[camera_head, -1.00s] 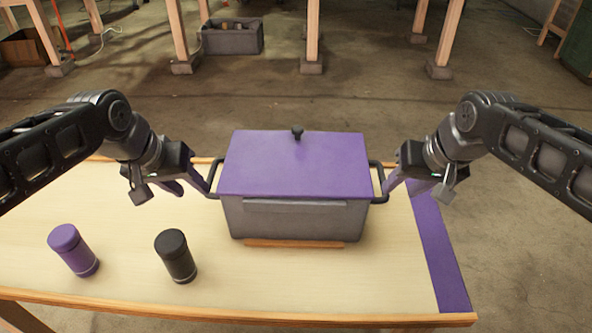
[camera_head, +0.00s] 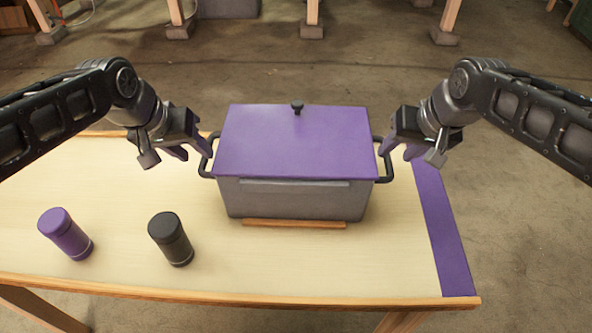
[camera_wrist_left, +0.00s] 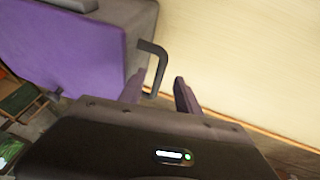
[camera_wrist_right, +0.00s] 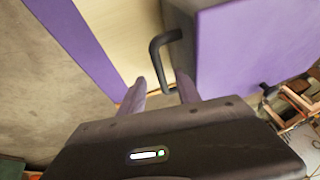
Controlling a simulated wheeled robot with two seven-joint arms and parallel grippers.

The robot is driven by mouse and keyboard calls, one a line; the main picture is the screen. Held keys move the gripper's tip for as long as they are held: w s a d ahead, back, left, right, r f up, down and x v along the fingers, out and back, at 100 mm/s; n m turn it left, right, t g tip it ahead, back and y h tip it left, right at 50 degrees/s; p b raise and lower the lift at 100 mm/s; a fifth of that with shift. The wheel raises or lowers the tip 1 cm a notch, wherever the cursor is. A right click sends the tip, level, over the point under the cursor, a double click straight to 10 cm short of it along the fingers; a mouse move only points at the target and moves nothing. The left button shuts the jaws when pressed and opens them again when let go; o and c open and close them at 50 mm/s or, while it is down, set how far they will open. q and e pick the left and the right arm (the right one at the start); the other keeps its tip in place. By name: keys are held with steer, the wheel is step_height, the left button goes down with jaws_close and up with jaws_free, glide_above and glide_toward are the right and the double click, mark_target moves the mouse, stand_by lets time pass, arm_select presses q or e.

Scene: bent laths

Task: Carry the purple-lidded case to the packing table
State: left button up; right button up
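The grey case (camera_head: 290,197) with a purple lid (camera_head: 295,143) and a black knob stands upright on the light wooden table. It has a dark handle on each side. My left gripper (camera_head: 192,152) is at the left handle (camera_head: 206,165). In the left wrist view, its purple fingers (camera_wrist_left: 160,93) are apart, with the handle (camera_wrist_left: 155,65) between them. My right gripper (camera_head: 398,151) is at the right handle (camera_head: 386,168). In the right wrist view, its fingers (camera_wrist_right: 162,92) are apart with the handle (camera_wrist_right: 158,55) reaching between them. Neither gripper visibly clamps its handle.
A purple canister (camera_head: 66,234) and a black canister (camera_head: 171,239) stand left of the case. A wooden strip (camera_head: 293,224) lies along its front base. A purple band (camera_head: 441,230) marks the table's right end. Posts on blocks (camera_head: 445,37) stand beyond open floor.

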mark_target(203, 158)
arm_select(q)
steer(key=x, duration=0.5)
steer(key=shift+w+f, duration=0.15)
steer(key=shift+f, duration=0.2)
arm_select(e)
steer(key=x, duration=0.5)
steer(key=shift+w+f, duration=0.15)
steer(key=shift+f, duration=0.2)
arm_select(q)
jaws_close()
arm_select(e)
jaws_close()
arm_select(q)
steer(key=shift+r, duration=0.15)
arm_select(e)
steer(key=shift+r, duration=0.1)
